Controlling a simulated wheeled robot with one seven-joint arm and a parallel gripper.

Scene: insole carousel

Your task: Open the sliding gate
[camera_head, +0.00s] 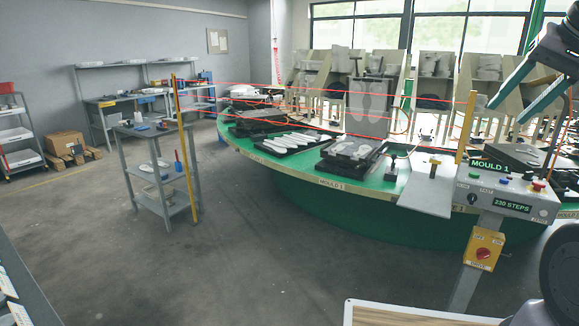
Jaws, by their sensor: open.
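No part is plainly marked as the sliding gate. I cannot tell whether this plate is the gate. My gripper (507,112) is at the upper right. Its two long dark fingers with teal edges are spread apart and point down and left. Nothing shows between them. In the picture it is above and right of the plate, apart from it.
Red beams run between two yellow posts (186,150) (466,127) across the carousel front. A control box (509,192) with buttons stands at right above a yellow switch box (483,249). A grey trolley (159,170) stands left. The floor (240,270) in front is clear.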

